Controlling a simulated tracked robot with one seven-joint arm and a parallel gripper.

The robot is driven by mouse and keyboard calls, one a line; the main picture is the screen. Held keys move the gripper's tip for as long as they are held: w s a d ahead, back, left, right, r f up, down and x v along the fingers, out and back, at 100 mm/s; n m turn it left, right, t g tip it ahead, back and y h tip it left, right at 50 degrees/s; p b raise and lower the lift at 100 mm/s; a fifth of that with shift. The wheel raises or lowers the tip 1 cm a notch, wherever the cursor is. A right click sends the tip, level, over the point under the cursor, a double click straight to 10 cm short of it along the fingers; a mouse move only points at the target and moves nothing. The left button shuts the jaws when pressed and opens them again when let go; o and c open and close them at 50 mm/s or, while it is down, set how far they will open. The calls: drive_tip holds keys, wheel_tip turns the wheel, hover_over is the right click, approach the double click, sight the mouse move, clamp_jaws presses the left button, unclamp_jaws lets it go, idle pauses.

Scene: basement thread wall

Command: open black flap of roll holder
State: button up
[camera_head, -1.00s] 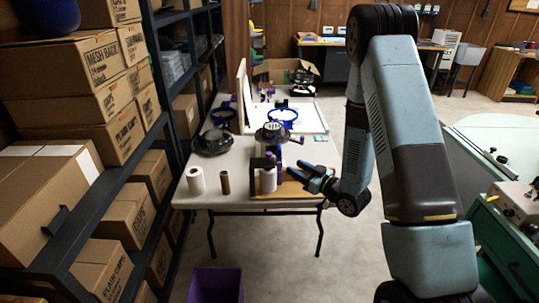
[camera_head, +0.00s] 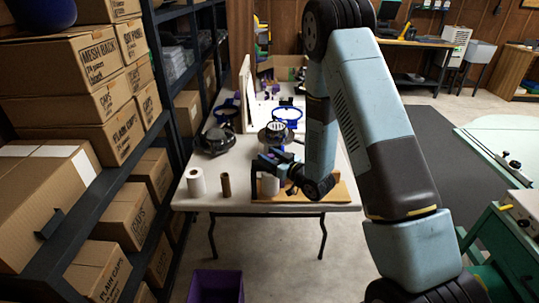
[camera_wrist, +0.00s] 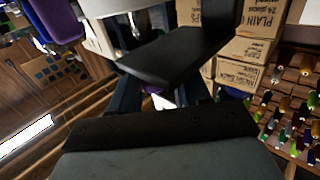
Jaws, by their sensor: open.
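The roll holder has a wooden base (camera_head: 335,192) at the front edge of the white table, and a white roll (camera_head: 271,186) stands on it. My gripper (camera_head: 268,160) is open just above the roll, reaching in from the right, and my wrist hides much of the holder. In the wrist view, the black flap (camera_wrist: 170,55) is a broad dark panel close in front of my open fingers (camera_wrist: 160,92). It covers the space past the fingertips. I cannot tell whether the fingers touch it.
On the table (camera_head: 220,170), a loose white roll (camera_head: 196,182) and a brown tube (camera_head: 226,185) stand left of the holder. A dark round device (camera_head: 215,140) and blue rings (camera_head: 287,113) lie behind. Shelves of boxes (camera_head: 100,90) line the left. A purple bin (camera_head: 217,286) sits on the floor.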

drive_tip(key=shift+w+d, duration=0.15)
drive_tip(key=shift+c, duration=0.2)
clamp_jaws()
drive_tip(key=shift+d, duration=0.1)
idle(0.3)
